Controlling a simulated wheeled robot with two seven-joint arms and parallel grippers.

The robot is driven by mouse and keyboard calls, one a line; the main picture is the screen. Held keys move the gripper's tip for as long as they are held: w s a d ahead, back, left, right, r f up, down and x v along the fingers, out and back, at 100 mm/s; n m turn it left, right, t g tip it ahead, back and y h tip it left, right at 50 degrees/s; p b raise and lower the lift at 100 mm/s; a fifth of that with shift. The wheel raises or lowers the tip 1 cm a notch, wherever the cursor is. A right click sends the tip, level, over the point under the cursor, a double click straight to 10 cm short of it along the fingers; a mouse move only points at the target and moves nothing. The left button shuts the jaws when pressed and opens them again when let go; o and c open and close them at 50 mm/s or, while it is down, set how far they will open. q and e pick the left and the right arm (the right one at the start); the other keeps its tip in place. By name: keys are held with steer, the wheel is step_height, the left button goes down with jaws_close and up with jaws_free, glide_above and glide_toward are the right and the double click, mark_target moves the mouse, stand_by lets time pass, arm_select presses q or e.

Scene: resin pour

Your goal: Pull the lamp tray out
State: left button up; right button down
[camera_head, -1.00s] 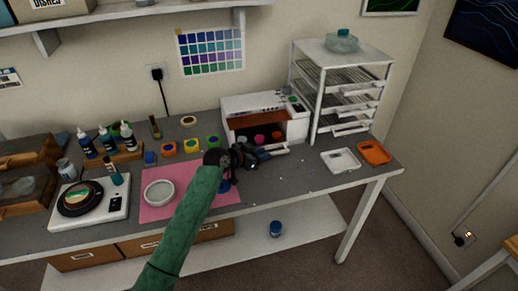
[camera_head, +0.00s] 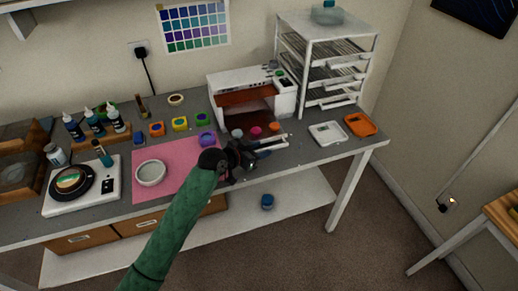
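The white curing lamp (camera_head: 284,98) stands at the back of the bench with its front open, showing a reddish-brown inside. Its tray shows as a white front bar (camera_head: 273,143) ahead of the opening. A pink disc (camera_head: 256,131), an orange disc (camera_head: 274,127) and a grey-blue one (camera_head: 237,133) sit in a row behind the bar. My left gripper (camera_head: 262,152), black on a green-sleeved arm, is at the tray's front and appears closed on it; the fingers partly hide the bar. My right gripper is out of view.
A white wire rack (camera_head: 310,72) stands right of the lamp. A white dish (camera_head: 326,134) and an orange dish (camera_head: 360,125) lie at the bench's right end. A pink mat (camera_head: 145,190) with a white bowl (camera_head: 150,173) is left of my arm.

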arm_select(q)
steer(key=shift+s+a+r+b, duration=0.2)
steer(key=shift+s+a+b, duration=0.05)
steer(key=shift+a+b, duration=0.05)
steer(key=b+v, duration=0.2)
steer(key=v, duration=0.3)
steer(key=shift+s+a, duration=0.15)
steer(key=shift+a, duration=0.05)
steer(key=shift+s+a+r, duration=0.3)
steer(key=shift+s+a, duration=0.15)
steer(key=shift+a, duration=0.05)
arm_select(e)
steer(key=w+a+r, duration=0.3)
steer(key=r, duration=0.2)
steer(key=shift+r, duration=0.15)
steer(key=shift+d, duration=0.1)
